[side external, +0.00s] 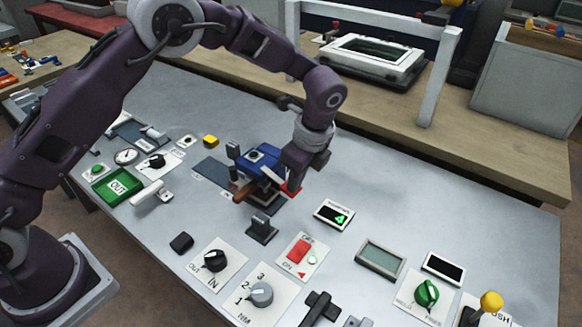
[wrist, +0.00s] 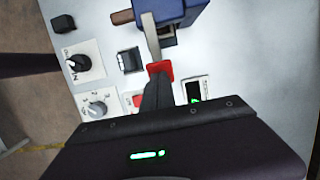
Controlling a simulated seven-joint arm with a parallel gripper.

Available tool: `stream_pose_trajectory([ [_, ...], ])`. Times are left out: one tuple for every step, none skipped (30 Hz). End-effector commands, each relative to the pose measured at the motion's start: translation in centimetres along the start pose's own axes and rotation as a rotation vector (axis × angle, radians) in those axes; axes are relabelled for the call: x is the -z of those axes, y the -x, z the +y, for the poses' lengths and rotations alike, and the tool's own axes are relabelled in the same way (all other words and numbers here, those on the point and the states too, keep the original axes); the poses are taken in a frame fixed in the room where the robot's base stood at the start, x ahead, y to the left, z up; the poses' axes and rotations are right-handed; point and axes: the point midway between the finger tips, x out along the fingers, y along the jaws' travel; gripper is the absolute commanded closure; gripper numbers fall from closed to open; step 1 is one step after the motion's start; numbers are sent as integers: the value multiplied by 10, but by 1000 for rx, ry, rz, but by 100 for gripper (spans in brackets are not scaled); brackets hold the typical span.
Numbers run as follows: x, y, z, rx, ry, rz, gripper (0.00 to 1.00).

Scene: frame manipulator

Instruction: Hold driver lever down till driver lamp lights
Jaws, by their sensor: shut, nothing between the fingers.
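A blue driver body (side external: 262,157) with a brown handle stands near the middle of the bench; it also shows at the top of the wrist view (wrist: 180,10). A pale metal lever (wrist: 151,40) with a red tip (wrist: 160,68) runs from beside it toward my gripper. My gripper (wrist: 158,82) is shut and empty, its fingertips at the red tip; in the side view (side external: 294,182) the fingers partly cover the tip. Whether they press or only hover over it, I cannot tell. I cannot identify a driver lamp for sure.
A small display (side external: 334,215) showing a green digit lies right of the driver. A red switch plate (side external: 299,252), black knob (side external: 215,260) and grey knob (side external: 261,293) sit in front. A green OUT tray (side external: 118,185) is at left. Bare bench lies behind the driver.

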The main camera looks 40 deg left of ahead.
Motion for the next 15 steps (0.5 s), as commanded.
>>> stream_pose_trajectory([
  [4,-5,3,-10,-5,4,100],
  [4,-5,3,-10,-5,4,100],
  [4,-5,3,-10,-5,4,100],
  [4,-4,3,-9,-5,5,100],
  [4,-2,3,-9,-5,5,100],
  [4,1,3,-8,-5,5,100],
  [5,5,3,-7,-4,5,100],
  [5,10,2,-5,-4,6,100],
  [5,18,2,-4,-3,5,100],
  [5,25,1,-1,-3,5,100],
  [5,33,1,1,-2,5,100],
  [6,44,1,2,-2,5,100],
  [6,51,0,3,-2,5,100],
  [7,59,0,3,-2,5,100],
  [7,69,0,4,-2,4,100],
])
